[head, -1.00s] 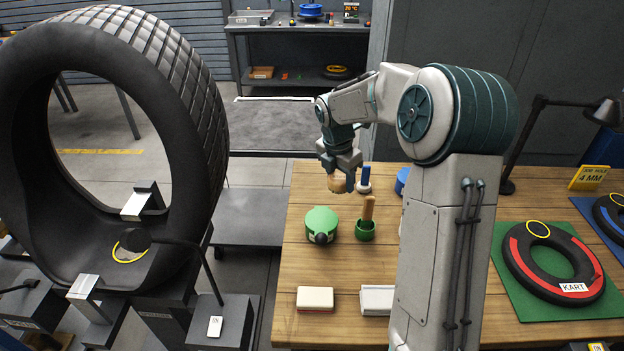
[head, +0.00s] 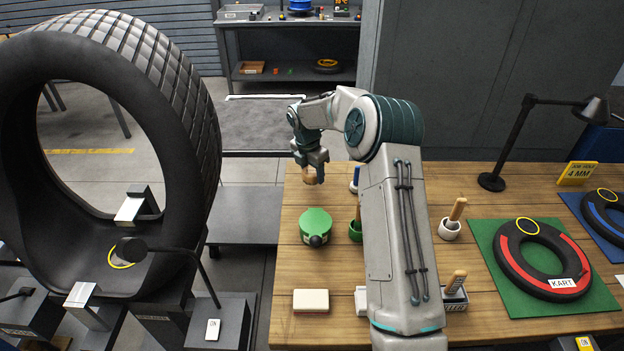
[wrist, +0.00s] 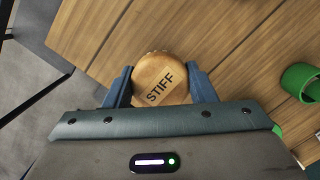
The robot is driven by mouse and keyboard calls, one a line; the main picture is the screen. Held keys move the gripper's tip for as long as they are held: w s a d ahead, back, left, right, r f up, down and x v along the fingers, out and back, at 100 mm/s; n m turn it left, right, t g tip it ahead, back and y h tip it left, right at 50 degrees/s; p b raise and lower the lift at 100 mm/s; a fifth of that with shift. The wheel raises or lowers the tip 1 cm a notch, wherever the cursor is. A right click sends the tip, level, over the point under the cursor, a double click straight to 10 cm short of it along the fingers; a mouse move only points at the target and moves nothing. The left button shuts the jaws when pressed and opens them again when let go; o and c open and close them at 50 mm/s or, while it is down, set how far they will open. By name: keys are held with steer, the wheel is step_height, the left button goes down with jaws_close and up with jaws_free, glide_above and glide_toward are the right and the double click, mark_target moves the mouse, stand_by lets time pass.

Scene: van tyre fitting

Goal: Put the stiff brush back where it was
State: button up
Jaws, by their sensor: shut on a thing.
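The stiff brush shows in the wrist view as a round wooden top (wrist: 160,72) marked STIFF. In the head view its wooden part (head: 313,176) shows below my gripper (head: 311,166), over the far left part of the wooden bench (head: 262,0). My gripper is shut on it, with one blue finger on each side in the wrist view (wrist: 160,88). The brush's underside is hidden, and I cannot tell whether it touches the bench. A green pot (head: 355,232) with a wooden handle in it stands nearer, partly behind my arm.
A green lidded tin (head: 315,227) and a pale block (head: 310,300) stand on the bench's left side. A white pot (head: 449,231), a dark holder (head: 455,300), a lamp (head: 491,181) and a kart tyre (head: 511,259) are to the right. A large tyre (head: 205,130) stands left.

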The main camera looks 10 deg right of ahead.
mark_target(312, 181)
steer(key=shift+w+f+p, duration=0.1)
steer(key=shift+f+p, duration=0.4)
steer(key=shift+f, duration=1.55)
steer(key=shift+f, duration=0.2)
steer(key=o, duration=0.9)
steer(key=shift+o, duration=0.2)
steer(key=shift+r, duration=0.2)
